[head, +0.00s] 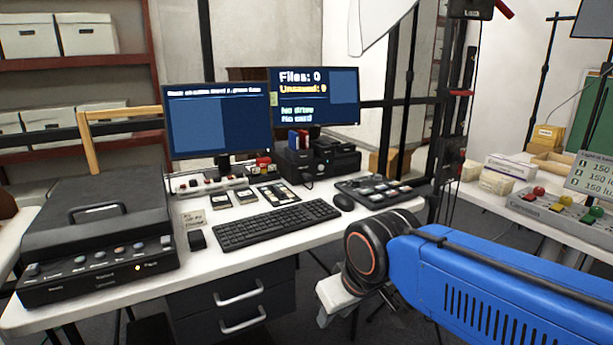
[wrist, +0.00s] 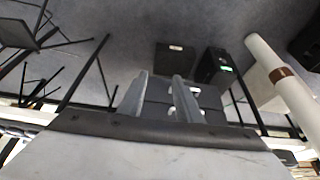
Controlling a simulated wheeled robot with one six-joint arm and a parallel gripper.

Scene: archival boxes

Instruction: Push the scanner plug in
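The scanner (head: 95,225) is a black flatbed unit with a handled lid and a row of front buttons, at the left end of the white desk. A small orange light shows on its front panel. I cannot make out its plug or a socket in either view. My blue arm comes in from the right in the head view, and its pale end is in front of the desk, to the right of the drawers. In the wrist view my gripper (wrist: 161,75) has its two grey fingers apart, with nothing seen between them but the background.
A dark drawer unit (head: 233,300) is under the desk (head: 210,275). Keyboard (head: 277,222), mouse (head: 343,202) and two monitors stand on top. The wrist view shows grey floor, a black box with a green light (wrist: 226,68), and a pale tube (wrist: 285,80) at right.

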